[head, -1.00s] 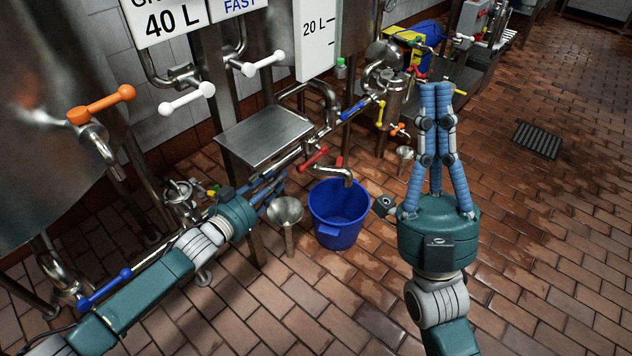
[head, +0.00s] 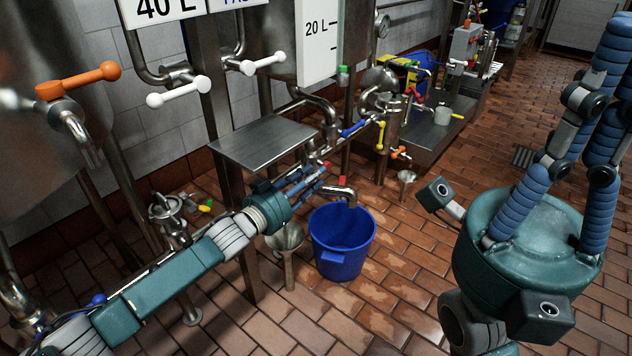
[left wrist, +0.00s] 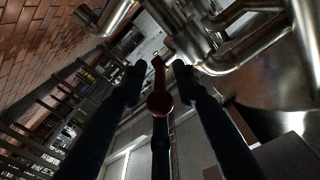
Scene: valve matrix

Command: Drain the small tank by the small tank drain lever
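A red-handled lever (head: 325,166) sits on the pipe just behind the spout (head: 341,194) that hangs over a blue bucket (head: 342,262). The small tank with the 20 L gauge (head: 316,40) stands above and behind. My left gripper (head: 316,177) is at the red lever, its fingers hiding most of it in the head view. In the left wrist view, the red lever (left wrist: 158,95) shows between my left gripper's spread fingers (left wrist: 157,78); they look open around it, with no clear contact. My right gripper (head: 618,45) is empty at the right edge, fingers drawn together, tips cut off.
A metal shelf (head: 263,141) is just behind my left gripper. A steel funnel (head: 285,238) stands left of the bucket. White levers (head: 180,92), an orange lever (head: 80,80) and a blue lever (head: 353,129) are nearby. The tiled floor right of the bucket is clear.

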